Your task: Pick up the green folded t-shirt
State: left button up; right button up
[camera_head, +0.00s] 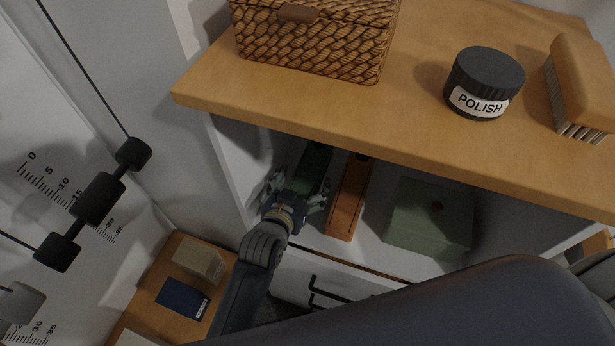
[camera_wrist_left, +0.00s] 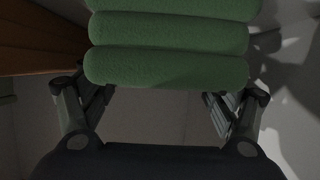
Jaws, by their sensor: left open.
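The green folded t-shirt (camera_wrist_left: 168,68) fills the upper middle of the left wrist view as stacked rounded folds. In the head view it is a dark green shape (camera_head: 313,165) inside the shelf under the wooden top, partly hidden by my gripper and in shadow. My left gripper (camera_head: 300,194) reaches into the shelf at the near end of the shirt. Its fingers (camera_wrist_left: 160,104) are open, one to each side of the shirt's near fold, with gaps visible. I cannot tell whether either finger touches it. My right gripper is not in view.
An orange-brown upright object (camera_head: 349,197) stands close to the right of the shirt. A green box (camera_head: 430,218) sits further right in the shelf. The wooden top (camera_head: 420,125) overhangs, carrying a woven basket (camera_head: 315,40), a polish jar (camera_head: 484,82) and a brush (camera_head: 580,85).

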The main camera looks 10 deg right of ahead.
pick_arm(q)
jog(key=shift+x, duration=0.95)
jog(key=shift+c, duration=0.6)
jog(key=c, duration=1.1)
